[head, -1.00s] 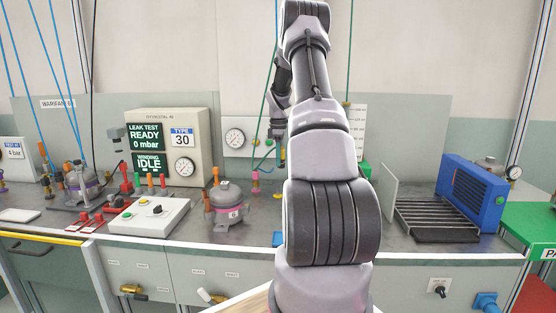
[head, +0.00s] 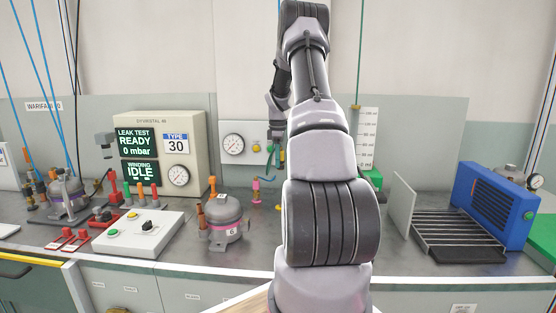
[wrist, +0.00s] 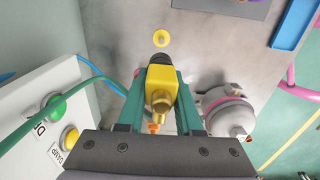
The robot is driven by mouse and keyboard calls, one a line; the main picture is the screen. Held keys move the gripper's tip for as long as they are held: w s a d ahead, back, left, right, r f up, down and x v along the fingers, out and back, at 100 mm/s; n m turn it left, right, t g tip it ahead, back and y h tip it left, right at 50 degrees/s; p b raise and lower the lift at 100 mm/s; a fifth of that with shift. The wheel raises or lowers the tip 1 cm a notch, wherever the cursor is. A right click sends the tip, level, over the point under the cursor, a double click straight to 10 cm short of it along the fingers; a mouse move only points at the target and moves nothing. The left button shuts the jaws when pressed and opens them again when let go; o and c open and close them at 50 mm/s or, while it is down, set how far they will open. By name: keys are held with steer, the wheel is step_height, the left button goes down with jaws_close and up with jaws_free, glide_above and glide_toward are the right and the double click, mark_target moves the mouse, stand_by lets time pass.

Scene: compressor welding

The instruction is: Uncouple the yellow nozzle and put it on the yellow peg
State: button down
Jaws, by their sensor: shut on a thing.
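My gripper (wrist: 159,82) is shut on the yellow nozzle (wrist: 160,76) in the wrist view. The nozzle is a yellow block with a brass fitting at its near end and a dark tip at its far end. A yellow round peg (wrist: 161,39) stands on the bench just past that tip, with a visible gap in the picture. I cannot tell the nozzle's height above the bench. In the head view my gripper (head: 277,137) is small and partly hidden by my arm, above the back of the bench. The nozzle is not clear there.
A grey compressor (head: 225,220) stands on the bench, also at the right of the wrist view (wrist: 222,108). A pink peg (head: 256,190) is near the back. A button box (head: 137,232) lies left, a blue unit (head: 494,205) right. Hoses hang nearby.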

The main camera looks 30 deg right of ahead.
steer(key=shift+s+f, duration=0.15)
steer(key=shift+f, duration=3.1)
steer(key=shift+f, duration=2.95)
steer(key=shift+f, duration=0.3)
steer(key=shift+f, duration=0.85)
steer(key=c, duration=0.5)
jaws_free()
steer(key=shift+f, duration=0.1)
